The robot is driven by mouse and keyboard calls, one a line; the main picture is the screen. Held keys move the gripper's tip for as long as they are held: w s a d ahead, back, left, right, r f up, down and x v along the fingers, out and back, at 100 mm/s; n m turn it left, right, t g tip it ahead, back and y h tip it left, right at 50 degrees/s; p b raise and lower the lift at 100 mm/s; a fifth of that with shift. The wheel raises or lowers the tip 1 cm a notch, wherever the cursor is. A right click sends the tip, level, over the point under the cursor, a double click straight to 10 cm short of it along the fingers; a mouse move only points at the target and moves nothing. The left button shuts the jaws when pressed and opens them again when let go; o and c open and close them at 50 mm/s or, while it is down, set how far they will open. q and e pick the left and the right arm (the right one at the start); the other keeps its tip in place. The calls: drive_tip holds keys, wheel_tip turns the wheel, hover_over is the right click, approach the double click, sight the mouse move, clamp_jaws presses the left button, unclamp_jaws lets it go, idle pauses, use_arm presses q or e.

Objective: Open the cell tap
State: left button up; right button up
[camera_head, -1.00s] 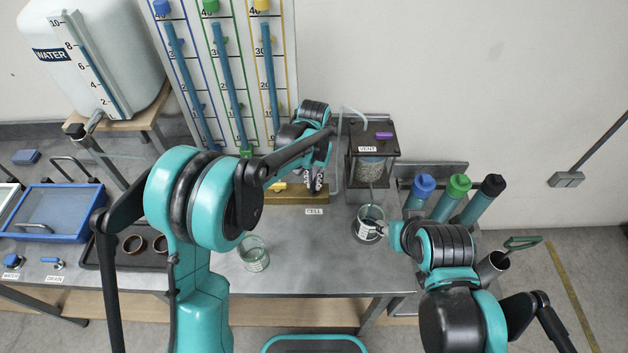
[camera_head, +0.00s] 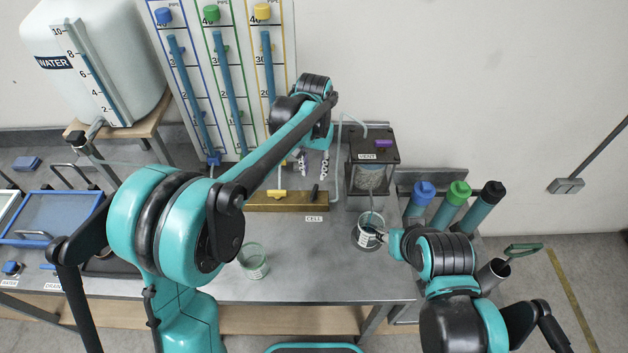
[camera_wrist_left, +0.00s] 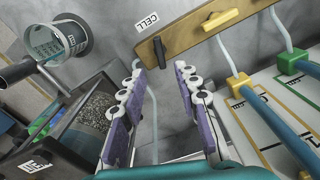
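The cell tap (camera_head: 314,194) is a small black lever on a brass block (camera_head: 252,202), above the CELL label (camera_head: 314,218). In the left wrist view the black lever (camera_wrist_left: 159,51) stands across the block's length, while the yellow lever (camera_wrist_left: 220,19) lies along it. My left gripper (camera_head: 314,166) is open and empty just behind the black lever, apart from it. In the left wrist view its fingers (camera_wrist_left: 160,88) are spread, with the lever beyond the gap. My right gripper (camera_head: 384,236) is at a glass beaker (camera_head: 368,224); its fingers are too small to read.
The vent box (camera_head: 372,160) stands right of the block, with a thin tube beside it. Capped bottles (camera_head: 440,205) stand farther right. An empty glass (camera_head: 253,262) is on the bench (camera_head: 310,270). The scale board with blue pipes (camera_head: 225,90) rises behind my left arm.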

use_arm(q)
drive_tip(key=shift+r, duration=1.6)
drive_tip(key=s+a+r+n+t+b, duration=0.2)
drive_tip(key=s+a+t, duration=0.2)
drive_tip(key=s+a, duration=0.75)
drive_tip(key=s+a+f+n+t+b, duration=0.1)
drive_tip(key=s+a+f+t+b, duration=0.1)
drive_tip(key=s+a+f, duration=0.4)
drive_tip(key=s+t, duration=0.1)
drive_tip(key=s, duration=0.3)
drive_tip(key=shift+a+f+n, duration=0.15)
drive_tip(key=shift+a+n, duration=0.05)
drive_tip(key=shift+n, duration=0.1)
